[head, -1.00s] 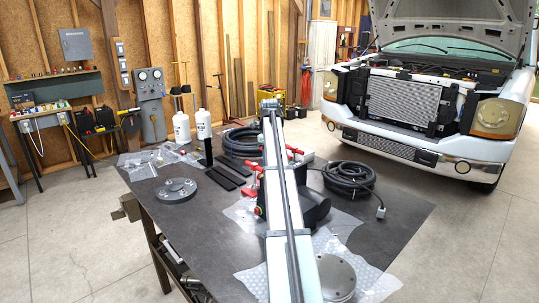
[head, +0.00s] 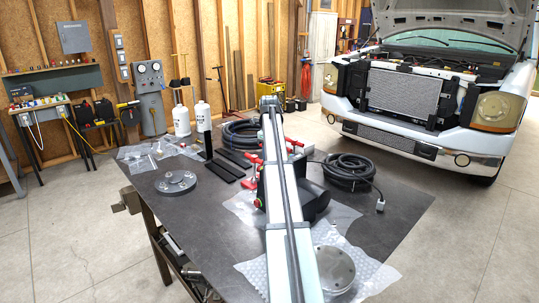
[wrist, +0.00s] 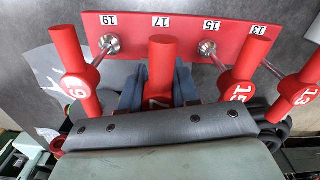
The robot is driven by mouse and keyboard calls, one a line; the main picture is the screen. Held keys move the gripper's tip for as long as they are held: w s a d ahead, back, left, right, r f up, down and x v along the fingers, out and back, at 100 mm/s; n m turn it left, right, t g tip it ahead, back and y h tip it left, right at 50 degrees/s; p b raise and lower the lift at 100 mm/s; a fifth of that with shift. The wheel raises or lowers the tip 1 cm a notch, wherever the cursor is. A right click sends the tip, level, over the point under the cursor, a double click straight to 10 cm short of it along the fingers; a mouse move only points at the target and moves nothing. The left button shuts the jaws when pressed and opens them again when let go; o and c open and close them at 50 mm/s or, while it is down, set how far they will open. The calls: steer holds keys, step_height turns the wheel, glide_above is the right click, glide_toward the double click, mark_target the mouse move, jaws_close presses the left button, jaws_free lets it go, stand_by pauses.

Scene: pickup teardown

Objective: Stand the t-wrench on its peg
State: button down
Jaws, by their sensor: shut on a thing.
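In the wrist view, my gripper (wrist: 160,92) is shut on the middle red t-wrench (wrist: 162,58), with blue-grey fingers on either side of its thick red bar. Part of a white number, seemingly 17, shows on it between the fingers. The bar points toward the label 17 on a red board (wrist: 184,26). The held wrench's lower end and any peg under it are hidden, so I cannot tell whether they touch. Red wrenches marked 19 (wrist: 75,87), 15 (wrist: 238,92) and 13 (wrist: 303,96) stand around it, with metal shafts running down to the board.
The neighbouring wrenches stand close on both sides of my fingers. In the head view, my arm hides much of the rack. The dark workbench (head: 205,235) also bears a grey round flange (head: 176,182), a coiled black hose (head: 350,170) and plastic sheets.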

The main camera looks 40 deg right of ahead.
steer(key=shift+f, duration=0.15)
steer(key=shift+f, duration=0.8)
steer(key=c, duration=0.8)
jaws_free()
steer(key=shift+o, duration=0.2)
steer(key=shift+r, duration=3.5)
